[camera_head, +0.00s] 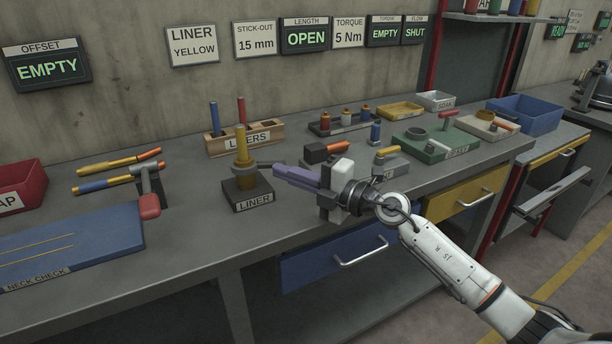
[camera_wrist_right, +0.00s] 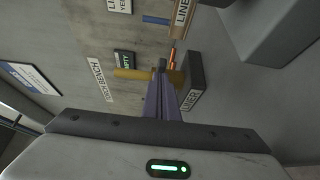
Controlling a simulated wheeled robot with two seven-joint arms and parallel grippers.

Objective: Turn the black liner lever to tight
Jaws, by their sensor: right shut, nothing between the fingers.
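The liner station is a dark block (camera_head: 249,194) labelled LINER, with a yellow stepped cylinder (camera_head: 242,150) standing upright on it. In the right wrist view the block (camera_wrist_right: 195,80) and the yellow cylinder (camera_wrist_right: 133,73) lie just beyond the fingers. I cannot clearly pick out the black lever; a small dark piece (camera_wrist_right: 162,64) shows by the fingertips in the wrist view. My right gripper (camera_head: 277,170) has purple fingers, shut and empty, pointing left at the station's right side, very close to it. Whether they touch it I cannot tell. My left gripper is out of view.
Behind the station is a wooden LINERS rack (camera_head: 265,138). A black and orange block (camera_head: 318,152) stands behind my right gripper. To the left are a red-ended lever (camera_head: 149,206) and a blue NECK CHECK board (camera_head: 75,243). The bench front before the station is clear.

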